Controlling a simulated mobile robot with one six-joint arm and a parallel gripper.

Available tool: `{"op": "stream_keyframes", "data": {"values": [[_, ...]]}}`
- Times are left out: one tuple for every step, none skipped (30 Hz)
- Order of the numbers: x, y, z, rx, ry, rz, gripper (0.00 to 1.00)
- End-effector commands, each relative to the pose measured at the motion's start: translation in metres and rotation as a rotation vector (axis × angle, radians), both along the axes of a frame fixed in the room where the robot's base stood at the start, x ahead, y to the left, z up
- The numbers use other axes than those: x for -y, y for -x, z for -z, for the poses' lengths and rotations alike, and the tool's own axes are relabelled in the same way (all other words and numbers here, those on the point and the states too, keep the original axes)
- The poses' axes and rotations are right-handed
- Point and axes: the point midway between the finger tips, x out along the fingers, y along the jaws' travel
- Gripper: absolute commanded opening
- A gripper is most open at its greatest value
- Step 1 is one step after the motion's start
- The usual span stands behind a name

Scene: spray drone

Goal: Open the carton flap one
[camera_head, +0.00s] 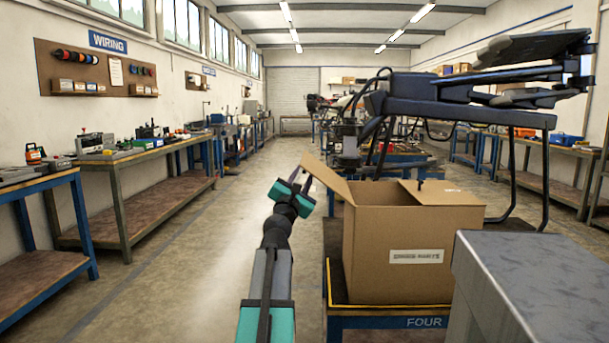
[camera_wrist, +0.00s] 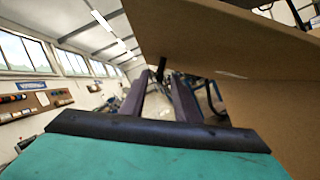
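The brown cardboard carton (camera_head: 400,245) stands on a blue-framed table marked FOUR. Its left flap (camera_head: 327,178) is raised and slants up and out to the left. Another flap (camera_head: 442,192) lies about level over the right part of the top. My gripper (camera_head: 301,178) is at the left of the carton, close to the raised flap's outer edge. In the wrist view my gripper's two dark fingers (camera_wrist: 160,92) are apart with nothing seen held between them. Cardboard (camera_wrist: 225,40) spans the upper right there, above and beside the fingers. I cannot tell whether they touch it.
The table's front edge (camera_head: 405,322) shows below the carton. A grey block-like surface (camera_head: 540,285) fills the lower right. A large dark drone (camera_head: 460,100) on legs stands behind the carton. Workbenches (camera_head: 130,160) line the left wall. The aisle floor (camera_head: 205,240) is clear.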

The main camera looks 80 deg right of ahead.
Motion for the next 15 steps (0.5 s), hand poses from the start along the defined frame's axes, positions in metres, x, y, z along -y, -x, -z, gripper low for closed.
{"op": "stream_keyframes", "data": {"values": [[-0.007, 0.000, 0.002, 0.000, 0.000, 0.000, 0.29], [-0.009, 0.000, 0.003, 0.000, 0.000, 0.000, 0.29], [-0.013, 0.000, 0.004, 0.000, 0.000, 0.000, 0.29], [-0.015, 0.000, 0.005, -0.001, 0.000, 0.000, 0.29], [-0.018, 0.000, 0.006, -0.001, 0.000, 0.000, 0.29], [-0.022, 0.000, 0.007, -0.001, 0.000, 0.000, 0.29], [-0.024, 0.000, 0.008, -0.001, 0.000, 0.000, 0.29], [-0.027, 0.000, 0.009, -0.001, 0.000, 0.000, 0.29], [-0.030, 0.000, 0.010, -0.001, 0.000, 0.000, 0.29], [-0.033, 0.000, 0.011, -0.001, 0.000, 0.000, 0.29], [-0.035, -0.001, 0.012, -0.001, 0.000, 0.000, 0.29], [-0.038, -0.001, 0.013, -0.001, 0.000, 0.000, 0.29], [-0.041, -0.001, 0.014, -0.001, -0.001, 0.001, 0.29], [-0.044, -0.001, 0.015, -0.001, -0.001, 0.001, 0.29], [-0.047, -0.001, 0.016, -0.001, -0.001, 0.001, 0.29]]}}
